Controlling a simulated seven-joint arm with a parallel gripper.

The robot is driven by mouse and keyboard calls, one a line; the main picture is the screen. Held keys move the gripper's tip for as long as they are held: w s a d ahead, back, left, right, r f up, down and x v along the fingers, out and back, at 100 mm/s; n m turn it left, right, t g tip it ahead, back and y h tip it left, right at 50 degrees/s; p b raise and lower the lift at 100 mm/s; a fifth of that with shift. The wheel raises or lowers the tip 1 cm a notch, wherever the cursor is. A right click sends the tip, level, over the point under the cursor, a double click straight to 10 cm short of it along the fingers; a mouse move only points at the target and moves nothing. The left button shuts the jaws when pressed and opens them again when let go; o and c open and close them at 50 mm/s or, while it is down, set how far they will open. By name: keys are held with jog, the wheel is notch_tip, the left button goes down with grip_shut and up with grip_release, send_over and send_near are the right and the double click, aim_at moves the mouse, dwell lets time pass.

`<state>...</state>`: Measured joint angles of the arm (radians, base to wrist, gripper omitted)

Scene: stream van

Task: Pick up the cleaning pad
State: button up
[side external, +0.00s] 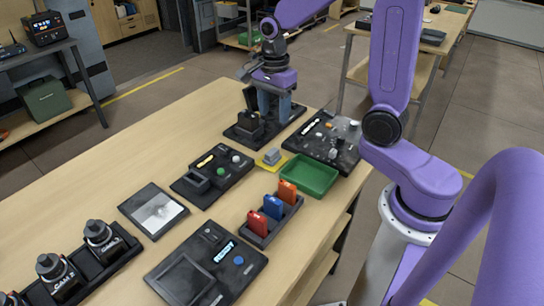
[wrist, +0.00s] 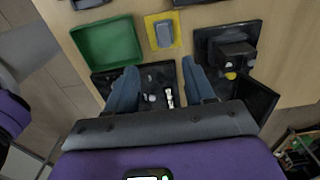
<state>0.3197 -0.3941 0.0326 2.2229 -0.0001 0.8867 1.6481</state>
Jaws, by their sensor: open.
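A small grey block on a yellow square, likely the cleaning pad (side external: 272,157), lies on the table left of the green tray. In the wrist view the grey block (wrist: 163,34) is at the top middle, beyond my fingertips. My gripper (side external: 275,106) is at the far end of the table, its blue fingers pointing down. In the wrist view my gripper (wrist: 160,84) is open, with nothing held between the fingers. A dark board (wrist: 153,78) with small pale items shows between and below the fingers.
The green tray (side external: 310,175) is beside the pad. A black device on a dark base (side external: 250,130) stands close to my gripper. A rack (side external: 270,222) holds orange, red and blue cards. Black camera-like units (side external: 98,235) stand at near left.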

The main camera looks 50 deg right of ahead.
send_over(272, 151)
jog(key=f, duration=0.8)
jog(key=shift+s+a+f, duration=0.15)
jog(key=shift+s+f, duration=0.05)
jog(key=shift+s, duration=0.2)
jog(key=shift+w+f, duration=0.2)
jog(key=shift+f, duration=0.7)
jog(key=shift+w+f, duration=0.15)
jog(key=shift+f, duration=1.6)
jog(key=shift+c, duration=0.3)
jog(key=c, duration=0.8)
